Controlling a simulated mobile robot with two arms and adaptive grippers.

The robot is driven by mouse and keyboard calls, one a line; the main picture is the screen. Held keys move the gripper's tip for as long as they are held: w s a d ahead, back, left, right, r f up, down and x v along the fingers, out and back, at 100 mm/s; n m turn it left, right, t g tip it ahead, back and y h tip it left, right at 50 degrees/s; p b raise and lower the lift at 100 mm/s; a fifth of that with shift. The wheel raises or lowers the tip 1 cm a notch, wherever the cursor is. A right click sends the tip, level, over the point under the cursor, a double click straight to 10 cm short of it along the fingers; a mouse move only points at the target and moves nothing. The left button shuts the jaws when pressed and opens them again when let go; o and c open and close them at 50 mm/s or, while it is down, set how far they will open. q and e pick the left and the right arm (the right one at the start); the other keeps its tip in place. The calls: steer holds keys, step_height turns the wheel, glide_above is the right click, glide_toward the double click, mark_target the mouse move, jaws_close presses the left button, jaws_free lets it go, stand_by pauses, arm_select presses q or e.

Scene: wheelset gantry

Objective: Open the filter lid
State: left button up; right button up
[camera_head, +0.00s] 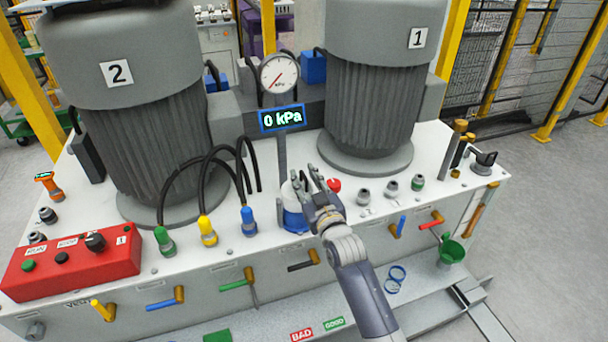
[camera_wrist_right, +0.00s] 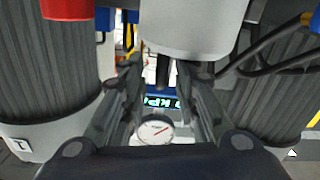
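The filter (camera_head: 293,219) stands on the white gantry top, with a blue lower part and a white round lid (camera_head: 287,193). My right gripper (camera_head: 310,184) reaches over it from the front right and hides part of it. In the right wrist view a pale cylinder, apparently the lid (camera_wrist_right: 192,28), fills the top middle, close to the fingertips. The fingers of my right gripper (camera_wrist_right: 160,72) are spread with a gap between them. I see nothing held, and cannot tell whether a finger touches the lid. My left gripper is not in view.
The gauge (camera_head: 279,73) and its 0 kPa display (camera_head: 282,118) stand behind the filter. A red knob (camera_head: 333,185) is just to its right. Motor 1 (camera_head: 370,95) and motor 2 (camera_head: 145,120) rise behind. Black hoses (camera_head: 205,165) loop at the left.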

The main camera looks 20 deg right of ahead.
steer(key=shift+w, duration=0.75)
steer(key=shift+c, duration=0.5)
